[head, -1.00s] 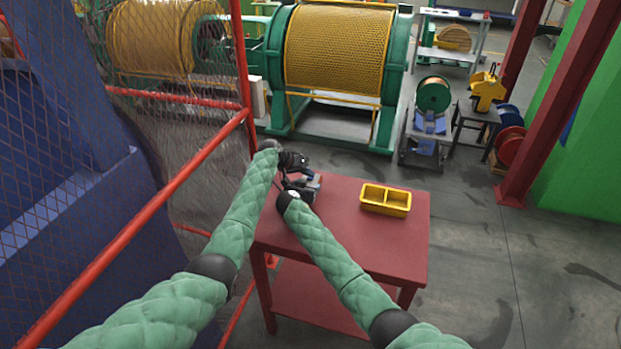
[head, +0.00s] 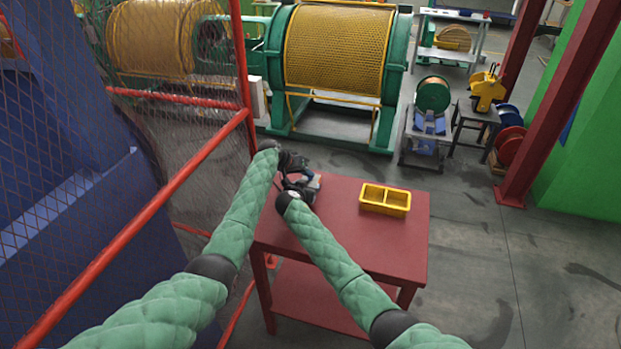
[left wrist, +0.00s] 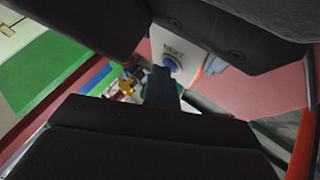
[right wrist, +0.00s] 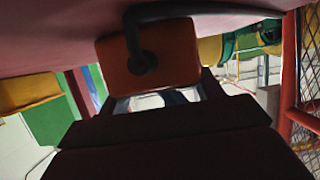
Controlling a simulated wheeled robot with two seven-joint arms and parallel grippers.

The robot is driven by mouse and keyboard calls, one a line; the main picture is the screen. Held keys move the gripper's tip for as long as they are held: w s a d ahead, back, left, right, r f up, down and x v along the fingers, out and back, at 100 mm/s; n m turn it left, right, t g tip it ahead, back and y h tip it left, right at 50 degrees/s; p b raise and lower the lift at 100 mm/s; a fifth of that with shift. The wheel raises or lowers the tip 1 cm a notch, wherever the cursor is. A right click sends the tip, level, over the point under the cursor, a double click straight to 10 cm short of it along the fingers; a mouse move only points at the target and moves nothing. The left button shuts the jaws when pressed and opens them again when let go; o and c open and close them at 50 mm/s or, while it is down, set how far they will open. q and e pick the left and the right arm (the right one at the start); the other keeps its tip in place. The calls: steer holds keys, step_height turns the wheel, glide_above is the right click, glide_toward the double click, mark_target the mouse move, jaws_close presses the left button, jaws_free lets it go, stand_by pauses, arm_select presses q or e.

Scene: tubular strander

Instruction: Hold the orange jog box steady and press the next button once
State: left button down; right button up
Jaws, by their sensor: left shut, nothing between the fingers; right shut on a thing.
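The jog box shows its orange side (right wrist: 180,48) and a black cable in the right wrist view. In the left wrist view its pale face (left wrist: 168,45) carries the label NEXT above a round blue button (left wrist: 172,64). My right gripper (head: 298,192) is shut on the box over the red table. My left gripper (head: 294,162) is shut and empty, just above the box. Its narrow blue tip (left wrist: 161,84) overlaps the lower edge of the button in view; I cannot tell whether it touches or presses. In the head view the grippers hide most of the box.
A yellow two-compartment tray (head: 385,200) stands on the red table (head: 350,240), right of the grippers. A red-framed mesh guard (head: 190,168) runs close along the left. The table's middle and front are clear.

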arm_select(q)
steer(key=shift+r, duration=0.45)
arm_select(e)
steer(key=shift+w, duration=0.1)
arm_select(q)
steer(key=shift+r, duration=2.7)
arm_select(e)
steer(key=o, duration=1.2)
steer(key=shift+o, duration=0.2)
